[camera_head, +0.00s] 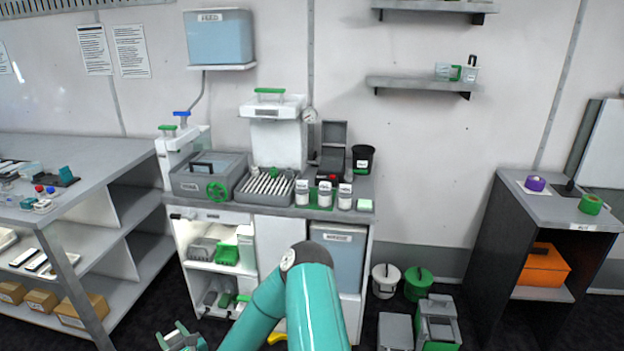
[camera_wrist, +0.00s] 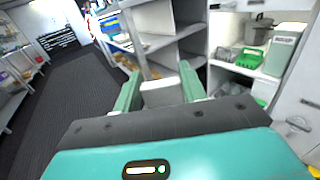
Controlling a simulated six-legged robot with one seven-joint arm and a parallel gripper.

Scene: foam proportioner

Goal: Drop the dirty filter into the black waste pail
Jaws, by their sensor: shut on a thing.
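My gripper (camera_head: 181,337) is low at the bottom edge of the head view, in front of the cabinet and far from the counter top. In the wrist view its two green fingers (camera_wrist: 159,88) are shut on a pale grey-white block, seemingly the dirty filter (camera_wrist: 162,94). Its lower part is hidden by the gripper body, and no dirt can be made out. The black waste pail (camera_head: 362,159), with a white label, stands upright at the back right of the counter in the head view. It is well above and to the right of my gripper.
The counter (camera_head: 235,213) carries a grey box (camera_head: 208,175), a tray of white sticks (camera_head: 265,187), a dark open-lidded device (camera_head: 333,150) and white labelled bottles (camera_head: 324,195) in front of the pail. Open shelves (camera_wrist: 238,75) are near my gripper. A workbench (camera_head: 100,170) stands left.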

